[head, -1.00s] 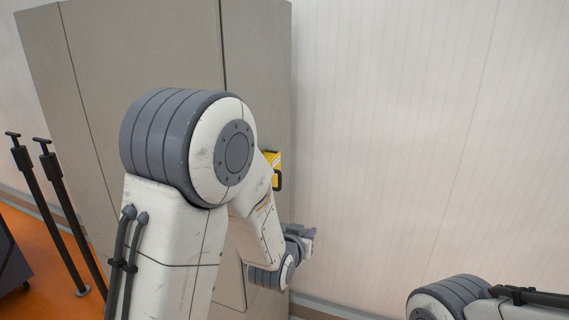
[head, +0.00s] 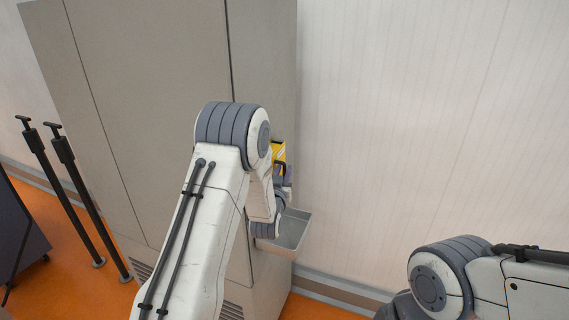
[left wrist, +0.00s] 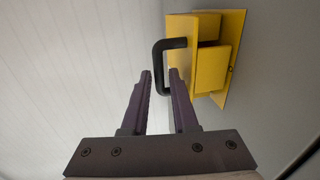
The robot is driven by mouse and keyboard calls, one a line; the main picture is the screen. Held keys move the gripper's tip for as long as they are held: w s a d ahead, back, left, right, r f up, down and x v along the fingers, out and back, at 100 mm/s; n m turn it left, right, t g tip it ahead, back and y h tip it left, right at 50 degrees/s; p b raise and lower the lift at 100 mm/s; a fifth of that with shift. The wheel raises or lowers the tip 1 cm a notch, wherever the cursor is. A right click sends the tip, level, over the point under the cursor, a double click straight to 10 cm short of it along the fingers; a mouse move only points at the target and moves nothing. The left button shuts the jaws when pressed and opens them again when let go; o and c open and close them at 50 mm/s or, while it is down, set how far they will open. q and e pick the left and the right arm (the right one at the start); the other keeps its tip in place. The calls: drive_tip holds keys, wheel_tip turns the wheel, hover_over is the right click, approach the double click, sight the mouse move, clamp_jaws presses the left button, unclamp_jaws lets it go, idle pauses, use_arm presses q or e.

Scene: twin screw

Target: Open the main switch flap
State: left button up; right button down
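The yellow main switch box (head: 278,151) is on the right side of the tall grey cabinet, partly hidden by my left arm. In the left wrist view, its yellow front flap (left wrist: 181,28) carries a black C-shaped handle (left wrist: 157,62). My left gripper (left wrist: 160,74) is open, with its two purple fingers apart. The handle's upright bar appears between the fingertips, with a gap on both sides; its lower end passes behind the right finger. In the head view, only a small part of the left gripper (head: 289,172) shows beside the box. My right gripper is out of view.
The grey cabinet (head: 150,60) stands against a pale ribbed wall (head: 430,120). A grey tray (head: 291,232) juts from its side below the switch box. Two black posts (head: 85,195) stand at the left on the orange floor.

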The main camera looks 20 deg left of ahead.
use_arm(q)
drive_tip(key=shift+w+a, duration=0.1)
drive_tip(key=shift+w, duration=0.6)
clamp_jaws()
idle(1.0)
